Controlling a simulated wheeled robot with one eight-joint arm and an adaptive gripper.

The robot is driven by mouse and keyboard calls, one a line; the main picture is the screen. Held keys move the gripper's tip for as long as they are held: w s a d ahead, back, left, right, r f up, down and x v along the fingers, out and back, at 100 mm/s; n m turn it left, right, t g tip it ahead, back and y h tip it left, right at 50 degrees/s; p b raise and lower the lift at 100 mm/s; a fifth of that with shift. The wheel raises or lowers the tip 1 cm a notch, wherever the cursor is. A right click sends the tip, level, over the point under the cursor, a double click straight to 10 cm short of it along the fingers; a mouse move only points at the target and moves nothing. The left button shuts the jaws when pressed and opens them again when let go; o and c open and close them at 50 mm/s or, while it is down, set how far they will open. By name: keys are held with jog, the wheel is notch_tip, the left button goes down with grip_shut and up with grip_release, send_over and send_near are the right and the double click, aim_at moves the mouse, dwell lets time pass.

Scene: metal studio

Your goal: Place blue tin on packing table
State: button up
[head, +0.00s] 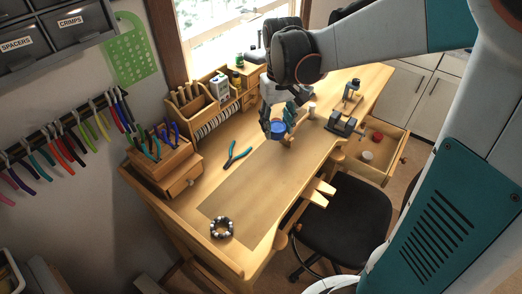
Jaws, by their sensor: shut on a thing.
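The blue tin (278,127) is small and round and is held between the dark fingers of my gripper (279,131). My gripper is shut on it and hangs above the middle-rear part of a wooden workbench (213,168), the only table in view. I cannot tell whether the tin touches the bench top. The fingers hide part of the tin's sides.
Blue-handled pliers (236,155) and a beaded bracelet (222,228) lie on the bench. A wooden organizer (197,107) lines the back. A small vise (345,125) stands right of my gripper. An open drawer (380,163) and black chair (345,222) sit in front. The bench's centre is clear.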

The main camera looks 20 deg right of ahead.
notch_tip(320, 180, down, 18)
jog(key=b, duration=0.3)
jog(key=shift+d+r+b, duration=0.1)
jog(key=shift+r+b, duration=0.1)
jog(key=shift+b, duration=0.15)
jog(key=shift+f, duration=0.2)
jog(key=o, duration=1.1)
jog(key=shift+c, duration=0.2)
jog(key=shift+r, duration=0.15)
